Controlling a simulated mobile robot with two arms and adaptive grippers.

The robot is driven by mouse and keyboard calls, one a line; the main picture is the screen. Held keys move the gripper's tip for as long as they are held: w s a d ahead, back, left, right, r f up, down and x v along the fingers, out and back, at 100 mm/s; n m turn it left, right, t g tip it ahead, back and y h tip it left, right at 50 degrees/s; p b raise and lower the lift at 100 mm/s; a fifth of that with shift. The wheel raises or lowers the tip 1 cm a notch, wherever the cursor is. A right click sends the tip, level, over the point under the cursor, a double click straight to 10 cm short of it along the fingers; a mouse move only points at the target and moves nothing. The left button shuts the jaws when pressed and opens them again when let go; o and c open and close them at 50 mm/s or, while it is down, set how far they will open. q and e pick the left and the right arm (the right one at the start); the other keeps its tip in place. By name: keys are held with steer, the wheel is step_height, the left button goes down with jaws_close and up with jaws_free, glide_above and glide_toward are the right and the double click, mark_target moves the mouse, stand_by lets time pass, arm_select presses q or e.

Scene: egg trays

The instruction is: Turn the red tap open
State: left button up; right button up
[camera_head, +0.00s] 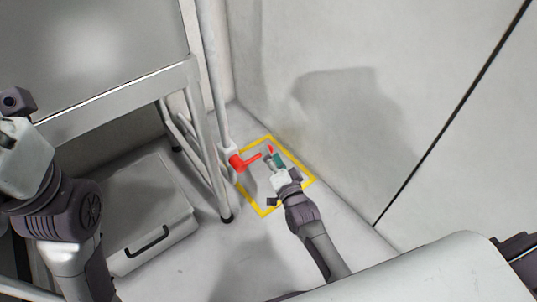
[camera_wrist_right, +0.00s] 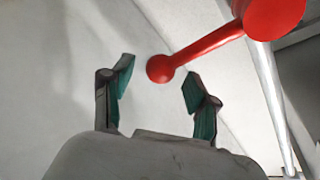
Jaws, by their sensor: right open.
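The red tap (camera_head: 238,163) sits on a white fitting at the foot of a pale vertical pipe. Its red lever points right, toward my right gripper (camera_head: 271,156). A finger hides part of the lever, and a red tip shows just beyond. In the right wrist view, the tap's lever (camera_wrist_right: 205,45) comes in from the upper right. Its ball end shows between the two teal-padded fingertips of my open right gripper (camera_wrist_right: 159,82), with gaps on both sides. I cannot tell how deep it sits between them. My left arm is at the left edge; its fingers are not visible.
A yellow square outline (camera_head: 301,191) marks the floor under the right gripper. A metal-framed table (camera_head: 120,100) stands left of the pipe, with a grey case (camera_head: 155,215) below it. A pale wall (camera_head: 330,60) rises close on the right.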

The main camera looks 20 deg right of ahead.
steer(key=shift+w+a+b, duration=0.1)
steer(key=shift+w+b, duration=0.3)
steer(key=shift+w, duration=1)
jaws_close()
